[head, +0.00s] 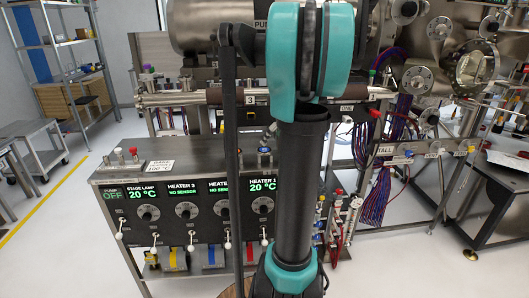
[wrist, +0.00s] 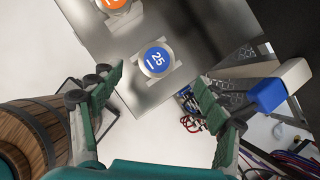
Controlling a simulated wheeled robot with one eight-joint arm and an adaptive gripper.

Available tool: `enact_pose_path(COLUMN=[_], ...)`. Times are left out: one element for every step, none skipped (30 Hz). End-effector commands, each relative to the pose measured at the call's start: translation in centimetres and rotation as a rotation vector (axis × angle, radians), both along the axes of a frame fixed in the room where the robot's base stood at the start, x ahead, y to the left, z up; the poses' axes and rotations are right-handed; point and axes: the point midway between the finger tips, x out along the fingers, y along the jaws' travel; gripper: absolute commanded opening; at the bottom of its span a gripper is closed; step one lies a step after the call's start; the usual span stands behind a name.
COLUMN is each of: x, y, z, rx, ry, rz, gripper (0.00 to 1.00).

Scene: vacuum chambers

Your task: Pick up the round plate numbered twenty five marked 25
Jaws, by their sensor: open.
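The round plate marked 25 (wrist: 157,62) shows in the wrist view, with a blue face, white numerals and a silver rim. It lies on a shiny metal surface (wrist: 190,30) near that surface's edge. My gripper (wrist: 160,80) is open and empty, its green-padded fingers spread left and right. The plate appears between and just beyond the fingertips, apart from both.
An orange round plate (wrist: 113,4) is cut off by the top edge in the wrist view. A wooden barrel (wrist: 28,135) is close to the left finger, and a blue-ended pale bar (wrist: 285,82) is at right.

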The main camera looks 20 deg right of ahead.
Motion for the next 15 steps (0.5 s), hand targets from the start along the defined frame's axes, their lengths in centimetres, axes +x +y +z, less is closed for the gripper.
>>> enact_pose_path(x=[0.1,0.1,0.2,0.3,0.4,0.5,0.6,0.8,1.0,1.1,1.3,1.5,1.6,1.7,1.8], y=[0.1,0.1,0.2,0.2,0.3,0.5,0.6,0.8,1.0,1.1,1.2,1.3,1.4,1.4,1.5], z=[-0.2,-0.3,-0.5,-0.8,-1.0,-1.5,-1.9,-2.3,-2.9,-3.3,-3.6,-4.1,-4.3,-4.6,-4.8], rx=[0.000,0.000,0.000,0.000,0.000,0.000,0.000,0.000,0.000,0.000,0.000,-0.001,0.000,0.000,0.000], ry=[0.000,0.000,0.000,0.000,0.000,0.000,0.000,0.000,0.000,0.000,0.000,0.000,0.000,0.000,0.000], rz=[0.000,0.000,0.001,0.001,0.001,0.001,0.001,0.001,0.001,0.001,0.001,0.002,0.001,0.001,0.001], gripper=[0.76,0.76,0.76,0.76,0.76,0.76,0.76,0.76,0.76,0.76,0.76,0.76,0.76,0.76,0.76])
